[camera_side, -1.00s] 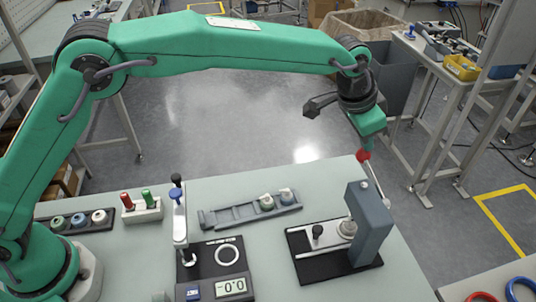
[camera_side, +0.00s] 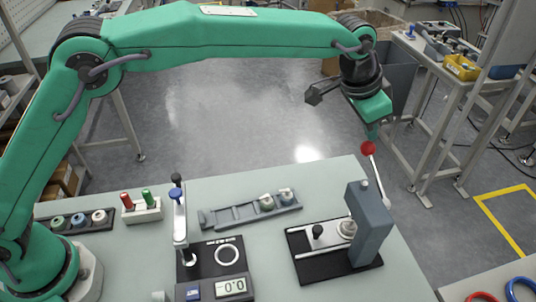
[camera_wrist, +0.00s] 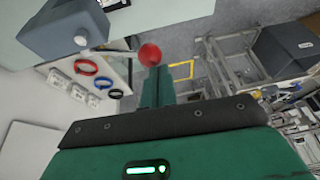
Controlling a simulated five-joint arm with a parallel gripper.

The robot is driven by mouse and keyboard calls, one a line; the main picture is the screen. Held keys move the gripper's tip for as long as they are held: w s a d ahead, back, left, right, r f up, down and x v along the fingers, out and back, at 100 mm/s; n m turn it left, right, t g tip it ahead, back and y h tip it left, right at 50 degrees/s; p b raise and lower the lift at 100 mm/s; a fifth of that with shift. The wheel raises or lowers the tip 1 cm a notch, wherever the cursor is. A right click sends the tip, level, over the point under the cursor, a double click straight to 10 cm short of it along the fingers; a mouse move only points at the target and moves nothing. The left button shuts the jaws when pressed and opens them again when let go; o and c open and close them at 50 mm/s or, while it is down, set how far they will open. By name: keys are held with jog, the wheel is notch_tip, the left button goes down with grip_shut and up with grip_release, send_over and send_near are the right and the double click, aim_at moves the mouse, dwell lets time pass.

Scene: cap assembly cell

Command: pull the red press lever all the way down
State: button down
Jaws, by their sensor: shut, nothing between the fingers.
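The red ball knob (camera_side: 368,148) tops a thin metal lever on the right side of the grey press (camera_side: 372,225). The lever leans up and left, with its knob above the press. My gripper (camera_side: 373,134) is shut, pointing down just above the knob. In the wrist view the knob (camera_wrist: 150,54) shows just beyond the shut fingertips (camera_wrist: 153,70), with nothing between them. Whether the fingers touch the knob I cannot tell. The press head (camera_wrist: 65,28) is at upper left there.
The press stands on a black base (camera_side: 305,262) near the table's right edge. The floor is open behind the table.

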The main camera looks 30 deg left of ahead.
jog(key=shift+r, duration=0.1)
jog(key=shift+r, duration=2.4)
jog(key=shift+a+r, duration=0.15)
jog(key=shift+a, duration=0.1)
jog(key=s+a+r+n+t+y, duration=0.15)
jog(key=s+a+r, duration=0.3)
jog(key=a, duration=0.85)
jog(key=s+a+r+n, duration=0.3)
jog(key=s+a, duration=0.2)
jog(key=a, duration=0.7)
jog(key=s+a+f+n, duration=0.1)
jog(key=s+a+f, duration=0.2)
jog(key=s+a, duration=0.2)
jog(key=s+a+f+n+y, duration=0.1)
jog(key=s+a+f+n, duration=0.1)
jog(key=s, duration=0.6)
jog(key=s+a+f+n, duration=0.1)
jog(key=s+a+f, duration=0.3)
jog(key=s+a, duration=0.3)
jog(key=shift+s+a+f, duration=0.25)
jog(key=shift+s+a, duration=0.05)
jog(key=shift+a, duration=0.05)
